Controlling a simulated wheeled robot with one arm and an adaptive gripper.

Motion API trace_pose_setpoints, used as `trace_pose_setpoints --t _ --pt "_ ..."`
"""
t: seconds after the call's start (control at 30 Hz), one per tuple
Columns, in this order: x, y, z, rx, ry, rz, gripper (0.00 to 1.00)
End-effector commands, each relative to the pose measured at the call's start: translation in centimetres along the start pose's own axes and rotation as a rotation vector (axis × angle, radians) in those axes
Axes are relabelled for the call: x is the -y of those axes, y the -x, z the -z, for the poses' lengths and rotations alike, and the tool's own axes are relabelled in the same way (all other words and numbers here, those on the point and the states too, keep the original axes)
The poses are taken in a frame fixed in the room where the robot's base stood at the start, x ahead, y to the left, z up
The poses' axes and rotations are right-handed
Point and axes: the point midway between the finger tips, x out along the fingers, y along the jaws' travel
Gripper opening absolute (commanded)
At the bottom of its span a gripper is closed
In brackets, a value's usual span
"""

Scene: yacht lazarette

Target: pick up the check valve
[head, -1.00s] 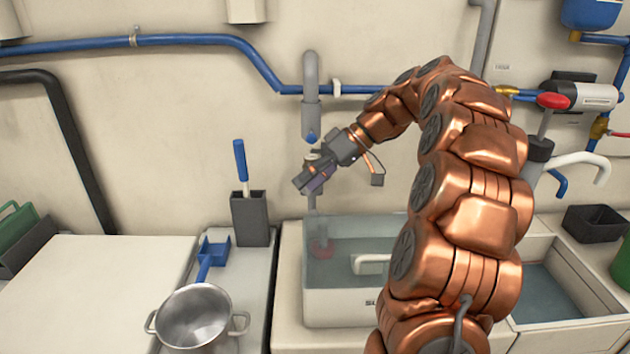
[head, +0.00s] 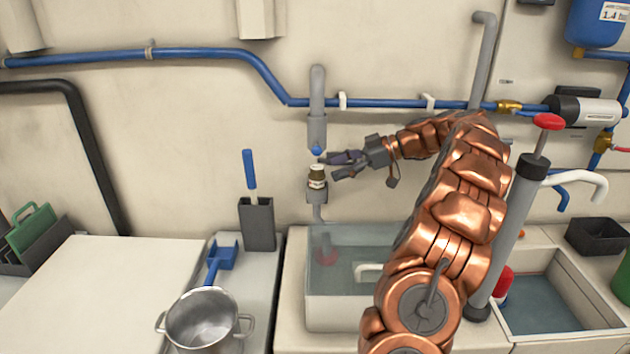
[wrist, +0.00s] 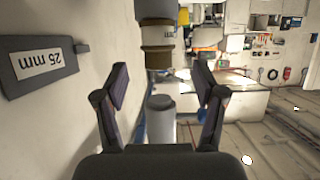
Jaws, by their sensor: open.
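The check valve (head: 317,177), a small brass-and-white cylinder, stands upright in the gap of a grey wall pipe, on the lower stub (head: 317,195). The upper pipe end (head: 317,135), blue-tipped, hangs above it, apart. My gripper (head: 333,166) is open and empty just right of the valve's top, pointing left. The wrist view seems upside down: the valve (wrist: 157,57) shows as a brass-banded body at top centre, beyond and between my open fingers (wrist: 160,72). A grey cylinder, seemingly the upper pipe end (wrist: 160,120), shows below it. Contact with the valve is not visible.
A clear-walled tank (head: 325,305) stands below the pipe. A grey pump with a red handle (head: 549,122) rises right of my arm. A steel pot (head: 203,322) and a grey holder (head: 257,224) with a blue-handled tool are at left.

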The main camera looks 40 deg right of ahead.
Motion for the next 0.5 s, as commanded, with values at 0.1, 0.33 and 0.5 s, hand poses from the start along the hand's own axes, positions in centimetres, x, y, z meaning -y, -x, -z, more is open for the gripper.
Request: trace_pose_setpoints --t 0.1,0.33,0.5 --pt "0.0 -0.8 0.0 0.001 -0.002 -0.003 0.7" --pt "0.0 -2.5 0.1 0.002 -0.005 0.003 0.7" --pt "-0.2 -4.5 0.1 0.003 -0.003 -0.001 0.7"
